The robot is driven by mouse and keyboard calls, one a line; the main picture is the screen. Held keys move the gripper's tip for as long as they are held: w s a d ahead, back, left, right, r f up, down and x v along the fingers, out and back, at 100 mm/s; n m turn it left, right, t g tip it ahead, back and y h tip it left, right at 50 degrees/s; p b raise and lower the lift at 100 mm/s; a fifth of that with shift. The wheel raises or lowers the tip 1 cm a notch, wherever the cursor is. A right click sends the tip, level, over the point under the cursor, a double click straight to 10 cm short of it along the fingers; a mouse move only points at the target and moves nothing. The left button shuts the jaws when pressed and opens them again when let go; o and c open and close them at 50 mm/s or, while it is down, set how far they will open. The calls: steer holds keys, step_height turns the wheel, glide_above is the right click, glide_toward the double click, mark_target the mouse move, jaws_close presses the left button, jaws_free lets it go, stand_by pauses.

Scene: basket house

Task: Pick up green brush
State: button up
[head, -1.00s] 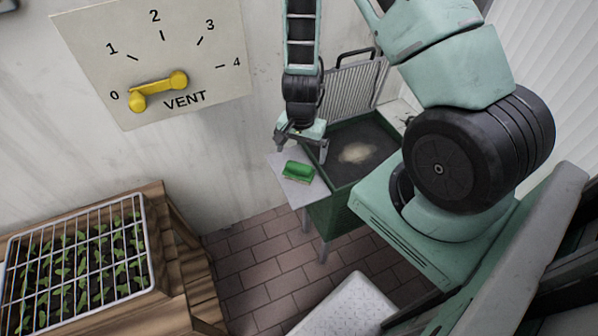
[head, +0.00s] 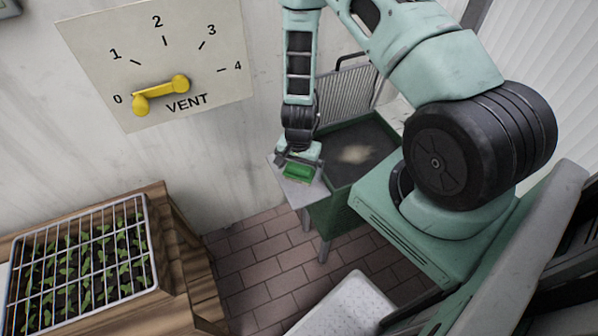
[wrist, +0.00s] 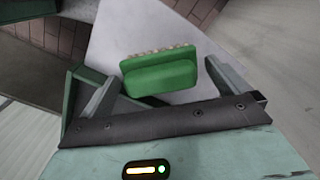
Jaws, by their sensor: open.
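The green brush (head: 297,171) lies on a light grey side shelf (head: 304,193) at the left of a dark green bin. In the wrist view the green brush (wrist: 160,74) shows its green back and a row of pale bristles along its far edge. My gripper (head: 298,164) is just above the brush in the head view. In the wrist view my gripper (wrist: 160,80) is open, with one finger to the left of the brush and one to the right.
The green bin (head: 345,205) with a dark bed and a pale patch stands right of the shelf, with a ribbed grey panel (head: 348,88) behind it. A wall stands close behind the shelf. A wooden table with a caged seedling tray (head: 150,240) is at lower left.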

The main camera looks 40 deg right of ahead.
mark_target(299, 167)
steer(key=c, duration=1)
steer(key=shift+r, duration=0.15)
step_height(299, 167, up, 10)
steer(key=shift+f+b, duration=0.1)
steer(key=shift+b, duration=0.25)
